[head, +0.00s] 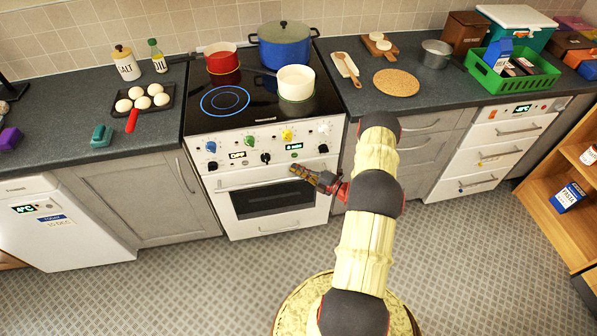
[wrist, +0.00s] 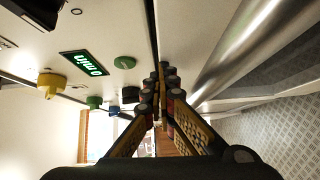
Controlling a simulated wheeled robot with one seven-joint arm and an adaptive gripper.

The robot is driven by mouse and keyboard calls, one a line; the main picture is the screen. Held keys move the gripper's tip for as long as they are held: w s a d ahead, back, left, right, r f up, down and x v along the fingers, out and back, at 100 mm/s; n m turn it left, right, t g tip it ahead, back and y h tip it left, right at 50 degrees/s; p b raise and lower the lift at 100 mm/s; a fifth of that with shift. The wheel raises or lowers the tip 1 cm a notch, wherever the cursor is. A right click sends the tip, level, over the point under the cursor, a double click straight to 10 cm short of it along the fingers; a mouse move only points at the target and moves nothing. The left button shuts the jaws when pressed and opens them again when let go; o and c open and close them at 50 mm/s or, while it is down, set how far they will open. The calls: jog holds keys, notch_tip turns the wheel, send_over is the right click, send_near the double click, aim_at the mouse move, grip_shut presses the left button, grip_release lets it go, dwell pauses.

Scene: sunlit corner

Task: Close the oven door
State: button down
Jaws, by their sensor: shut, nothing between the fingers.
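The white oven (head: 262,190) stands in the counter row below the black hob. Its door has a dark window (head: 272,201) and a long bar handle (head: 250,184) along the top. The door looks upright and shut or nearly so; I cannot tell whether a small gap remains. My gripper (head: 295,170) is shut and empty, in front of the oven's right half near the handle's height. In the wrist view, the closed fingertips (wrist: 165,76) point at the dark seam between the control panel and the door. The silver handle (wrist: 240,58) runs beside them; contact is unclear.
Knobs and green displays (head: 294,147) line the panel above the door. A red pot (head: 221,60), a blue pot (head: 284,48) and a cream pot (head: 296,84) stand on the hob. The patterned floor (head: 190,285) before the oven is clear on the left.

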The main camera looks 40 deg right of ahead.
jog(key=shift+w+d+r, duration=0.35)
jog(key=shift+d+r, duration=0.05)
jog(key=shift+d, duration=0.05)
jog(key=shift+s+a, duration=0.1)
jog(key=s+p, duration=0.3)
jog(key=s, duration=1)
jog(key=shift+s+a+f, duration=0.2)
jog(key=shift+s+f, duration=0.1)
jog(key=shift+f, duration=0.15)
